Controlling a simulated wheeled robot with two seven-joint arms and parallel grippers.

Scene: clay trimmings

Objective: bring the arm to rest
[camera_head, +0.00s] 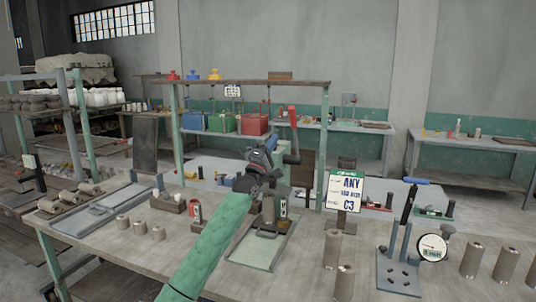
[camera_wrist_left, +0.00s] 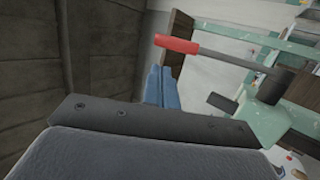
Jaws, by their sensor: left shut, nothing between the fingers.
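My left arm, in a green sleeve, reaches up from the bottom of the head view over the workbench (camera_head: 110,255). My left gripper (camera_head: 268,148) is dark with blue fingers. It is raised above the bench and holds nothing. In the left wrist view its blue fingers (camera_wrist_left: 158,86) are together, with no object between them. A red-handled lever (camera_head: 293,131) stands close to the right of the gripper in the head view. The lever also shows in the left wrist view (camera_wrist_left: 215,54), with a gap to the fingers in the picture. My right gripper is in neither view.
A sign reading "ANY" and "C3" (camera_head: 344,190) stands right of my arm. A blue-handled stand (camera_head: 399,245) and a round dial (camera_head: 432,248) are farther right. Grey cylinders (camera_head: 332,250) stand along the bench. A flat tray (camera_head: 245,256) lies beside my sleeve. A shelf frame (camera_head: 325,150) rises behind.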

